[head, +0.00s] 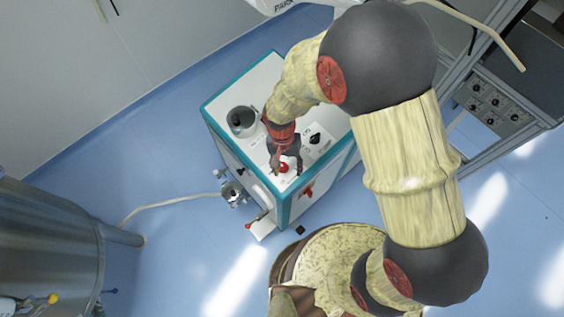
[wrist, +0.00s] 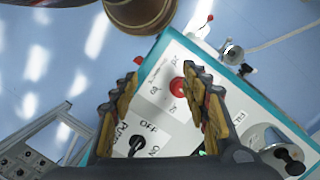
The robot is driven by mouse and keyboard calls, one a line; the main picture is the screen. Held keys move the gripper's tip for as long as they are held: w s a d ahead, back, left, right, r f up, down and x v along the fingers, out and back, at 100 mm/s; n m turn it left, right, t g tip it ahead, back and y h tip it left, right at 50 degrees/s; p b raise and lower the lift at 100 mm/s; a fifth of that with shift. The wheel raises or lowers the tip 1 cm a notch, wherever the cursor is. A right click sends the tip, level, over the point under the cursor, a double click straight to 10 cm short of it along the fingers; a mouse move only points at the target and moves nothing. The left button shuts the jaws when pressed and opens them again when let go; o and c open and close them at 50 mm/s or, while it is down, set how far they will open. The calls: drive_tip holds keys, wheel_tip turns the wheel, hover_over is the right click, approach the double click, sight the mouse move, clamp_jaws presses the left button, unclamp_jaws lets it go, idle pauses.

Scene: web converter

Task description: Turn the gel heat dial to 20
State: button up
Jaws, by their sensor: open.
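A small red knob (head: 283,168) sits on the white top of a teal-edged machine. It also shows in the wrist view (wrist: 177,87), with small marks around it too blurred to read surely; it appears to be the gel heat dial. My gripper (head: 282,158) points down over the machine top near this knob. In the wrist view my gripper (wrist: 164,80) is open, with one finger on each side of the red knob and gaps visible between. I cannot tell how high the fingertips are. A black pump switch (wrist: 139,145) labelled OFF and ON lies nearer the palm.
The machine top (head: 262,72) also carries a round metal hopper (head: 241,121) and the black switch (head: 316,139). A metal tank (head: 50,240) stands at the left. A rack with several knobs (head: 495,101) stands at the right. Blue floor lies between.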

sight(282, 166)
drive_tip(key=w, duration=0.1)
drive_tip(key=w+a+m, duration=0.1)
drive_tip(key=w+a+m+t, duration=0.1)
drive_tip(key=shift+w+f+y, duration=0.25)
drive_tip(key=shift+y, duration=0.05)
drive_tip(key=shift+w+a+m, duration=0.2)
drive_tip(key=shift+w+m, duration=0.15)
drive_tip(key=shift+m, duration=0.55)
wheel_tip(282, 166, down, 8)
drive_tip(key=shift+d+r, duration=0.15)
drive_tip(key=shift+c, duration=0.4)
drive_tip(key=c, duration=1.1)
